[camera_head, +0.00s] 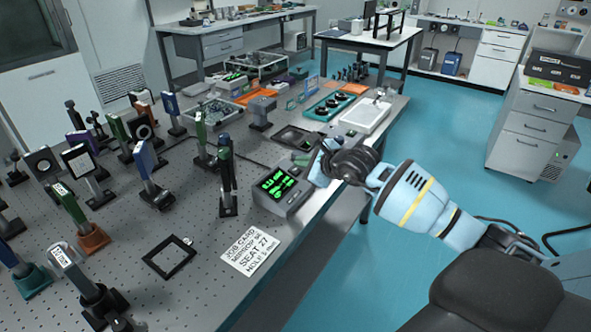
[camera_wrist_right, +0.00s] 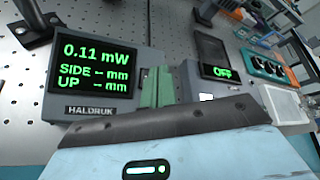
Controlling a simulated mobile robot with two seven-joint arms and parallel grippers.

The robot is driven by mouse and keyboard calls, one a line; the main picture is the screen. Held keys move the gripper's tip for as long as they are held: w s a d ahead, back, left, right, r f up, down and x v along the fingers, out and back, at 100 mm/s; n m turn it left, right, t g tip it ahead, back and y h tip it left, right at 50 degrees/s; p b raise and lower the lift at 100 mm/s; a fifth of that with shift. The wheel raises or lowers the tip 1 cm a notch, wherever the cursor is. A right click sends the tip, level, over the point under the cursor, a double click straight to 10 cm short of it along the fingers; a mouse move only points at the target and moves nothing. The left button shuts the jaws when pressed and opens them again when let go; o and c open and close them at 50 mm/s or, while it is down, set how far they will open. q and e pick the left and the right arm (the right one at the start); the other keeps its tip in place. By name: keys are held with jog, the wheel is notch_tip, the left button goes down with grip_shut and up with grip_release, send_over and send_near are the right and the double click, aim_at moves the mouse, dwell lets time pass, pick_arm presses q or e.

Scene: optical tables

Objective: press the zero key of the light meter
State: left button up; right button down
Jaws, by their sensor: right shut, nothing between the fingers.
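The light meter (camera_head: 283,192) is a grey box with green digits near the front edge of the optical table. In the right wrist view its screen (camera_wrist_right: 92,68) reads 0.11 mW, with dashes after SIDE and UP. My right gripper (camera_head: 306,160) is shut and empty, just beyond the meter's right side in the head view. Its green fingers (camera_wrist_right: 157,88) show beside the meter's right edge in the wrist view; I cannot tell whether they touch it. I cannot make out the zero key. My left gripper is not in view.
A dark panel reading OFF (camera_wrist_right: 218,58) stands right of the meter in the wrist view. A printed job card (camera_head: 250,252) and a black square frame (camera_head: 169,258) lie nearer. Several posts with optics crowd the left. Blue floor is open at right.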

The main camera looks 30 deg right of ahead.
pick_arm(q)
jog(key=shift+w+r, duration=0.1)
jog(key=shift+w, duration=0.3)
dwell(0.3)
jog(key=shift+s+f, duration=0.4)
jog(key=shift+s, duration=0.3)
pick_arm(e)
jog(key=shift+w+a+f, duration=0.1)
jog(key=shift+f, duration=0.3)
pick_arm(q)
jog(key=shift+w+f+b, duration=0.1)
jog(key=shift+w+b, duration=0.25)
pick_arm(e)
jog(key=shift+w+f, duration=0.1)
jog(key=shift+f, duration=0.1)
